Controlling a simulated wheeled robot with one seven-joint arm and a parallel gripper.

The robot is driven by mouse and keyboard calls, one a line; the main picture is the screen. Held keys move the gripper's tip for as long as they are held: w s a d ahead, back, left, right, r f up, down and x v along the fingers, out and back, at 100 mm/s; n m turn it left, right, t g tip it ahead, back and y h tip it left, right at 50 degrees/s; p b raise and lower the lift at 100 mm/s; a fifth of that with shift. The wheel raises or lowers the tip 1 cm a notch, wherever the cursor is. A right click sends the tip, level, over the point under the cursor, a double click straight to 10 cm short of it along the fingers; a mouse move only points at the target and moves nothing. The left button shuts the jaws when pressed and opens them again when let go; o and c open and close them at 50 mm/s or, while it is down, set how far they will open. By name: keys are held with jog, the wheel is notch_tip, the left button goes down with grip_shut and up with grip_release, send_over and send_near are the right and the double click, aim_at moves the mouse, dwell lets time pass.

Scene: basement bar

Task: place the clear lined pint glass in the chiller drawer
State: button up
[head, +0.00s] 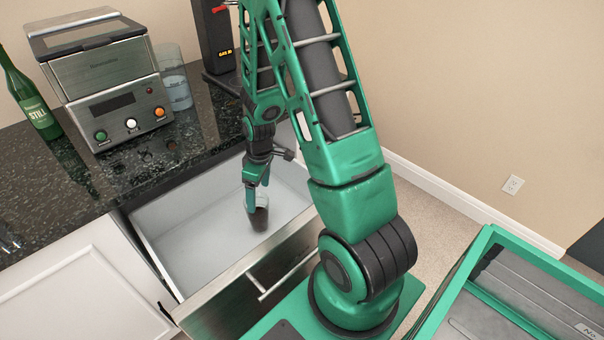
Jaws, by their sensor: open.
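The chiller drawer (180,230) is pulled open below the counter, with a pale interior. Lines on this glass are too small to make out.
The dark stone counter (40,185) holds a green bottle (31,100), a steel machine (110,85) with knobs and a black appliance (214,40). The left part of the drawer is bare. A green-framed tray (470,262) is at lower right.

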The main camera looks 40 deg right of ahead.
jog(key=s+d+r+m+h, duration=0.15)
jog(key=s+r+m, duration=0.25)
jog(key=s+r, duration=0.55)
jog(key=s+d+r+m+y, duration=0.1)
jog(key=s+d+r+m, duration=0.25)
jog(key=s+r, duration=0.6)
jog(key=s+a+r+m+g, duration=0.1)
jog(key=s+a+r+m, duration=0.1)
jog(key=s+r+m, duration=0.3)
notch_tip(320, 180, up, 2)
jog(key=shift+s+r, duration=0.1)
jog(key=shift+s, duration=1)
jog(key=shift+w+f, duration=0.3)
jog(key=shift+w, duration=0.35)
